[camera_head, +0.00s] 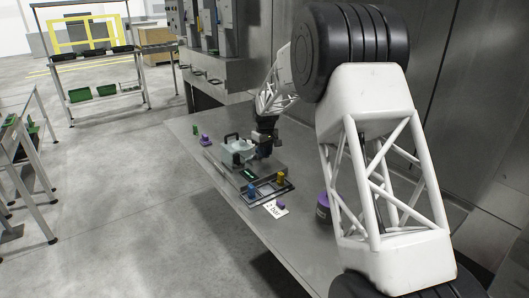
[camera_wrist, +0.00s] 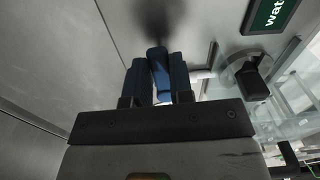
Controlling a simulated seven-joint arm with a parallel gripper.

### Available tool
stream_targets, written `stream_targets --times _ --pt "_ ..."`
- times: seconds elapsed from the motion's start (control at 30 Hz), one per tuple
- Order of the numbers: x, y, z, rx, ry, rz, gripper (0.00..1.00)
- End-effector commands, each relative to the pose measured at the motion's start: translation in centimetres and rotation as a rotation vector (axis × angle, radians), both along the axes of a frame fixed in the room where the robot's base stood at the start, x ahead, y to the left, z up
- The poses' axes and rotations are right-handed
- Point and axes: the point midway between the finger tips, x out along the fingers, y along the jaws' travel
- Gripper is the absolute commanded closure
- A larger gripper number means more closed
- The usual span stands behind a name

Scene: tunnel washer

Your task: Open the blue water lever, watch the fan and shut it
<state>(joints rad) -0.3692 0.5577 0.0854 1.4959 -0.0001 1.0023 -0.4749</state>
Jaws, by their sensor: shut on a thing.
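In the wrist view, the blue water lever (camera_wrist: 157,64) stands between the two dark fingers of my gripper (camera_wrist: 158,78). The fingers are shut on it from both sides. A dark green label (camera_wrist: 268,14) reading "wat", cut off by the frame, is to the upper right. In the head view, my gripper (camera_head: 264,149) is low over the washer unit (camera_head: 236,152) on the bench, and the held lever cannot be made out there. I cannot clearly make out the fan in either view.
A blue part (camera_head: 251,190) and a yellow part (camera_head: 281,177) stand on a dark frame at the unit's near side. A white card (camera_head: 271,210) lies in front. A purple-topped dark container (camera_head: 323,207) stands to the right.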

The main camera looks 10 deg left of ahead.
Motion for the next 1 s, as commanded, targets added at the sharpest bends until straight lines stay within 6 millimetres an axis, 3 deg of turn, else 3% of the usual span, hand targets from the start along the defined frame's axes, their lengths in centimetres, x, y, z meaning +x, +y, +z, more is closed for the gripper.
stream_targets --times 0.37,1.0 --pt "0.9 -0.6 0.0 0.0 0.001 0.243 1.0" --pt "3.6 -1.2 0.0 0.001 0.001 0.848 1.0"
